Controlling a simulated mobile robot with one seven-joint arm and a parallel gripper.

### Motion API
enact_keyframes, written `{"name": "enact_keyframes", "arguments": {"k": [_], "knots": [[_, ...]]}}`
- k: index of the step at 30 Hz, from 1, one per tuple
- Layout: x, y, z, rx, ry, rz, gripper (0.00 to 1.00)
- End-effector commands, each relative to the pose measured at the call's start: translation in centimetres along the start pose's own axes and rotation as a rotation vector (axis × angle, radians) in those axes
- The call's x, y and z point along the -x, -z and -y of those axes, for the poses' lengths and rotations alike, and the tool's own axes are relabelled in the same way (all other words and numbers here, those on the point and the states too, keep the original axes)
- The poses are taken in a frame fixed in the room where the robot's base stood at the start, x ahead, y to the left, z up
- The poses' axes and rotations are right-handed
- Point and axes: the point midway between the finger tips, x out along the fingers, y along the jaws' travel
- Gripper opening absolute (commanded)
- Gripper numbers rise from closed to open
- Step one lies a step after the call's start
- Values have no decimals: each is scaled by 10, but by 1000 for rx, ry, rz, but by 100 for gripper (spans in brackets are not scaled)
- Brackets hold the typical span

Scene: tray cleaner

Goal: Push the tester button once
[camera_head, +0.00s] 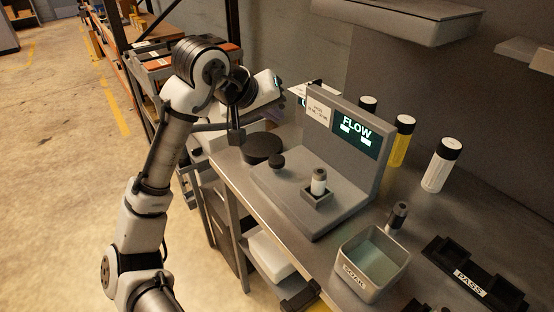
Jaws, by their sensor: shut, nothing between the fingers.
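The grey L-shaped tester (283,196) stands on the bench, its upright back carrying a lit FLOW display (357,134) and a white label. A small round black button (277,160) sits at the left of its base. A small white-topped dark part (318,182) stands upright in a square socket on the base. My gripper (237,139) is shut and empty, pointing down near the bench's left end. In the picture it is up and left of the button, apart from it. Its exact height is unclear.
A SOAK bin (371,264) with liquid, another small dark part (397,216) and a black PASS tray (476,282) are at the right. Bottles, one yellow (402,141) and one white (441,165), stand behind the tester.

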Motion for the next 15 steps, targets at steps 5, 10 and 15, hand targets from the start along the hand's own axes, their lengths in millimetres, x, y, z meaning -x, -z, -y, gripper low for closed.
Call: {"name": "enact_keyframes", "arguments": {"k": [5,10,15], "knots": [[0,0,0,-1,-1,-2,0],[-3,-2,2,-1,-1,-3,0],[-12,-9,10,-1,1,-3,0]]}}
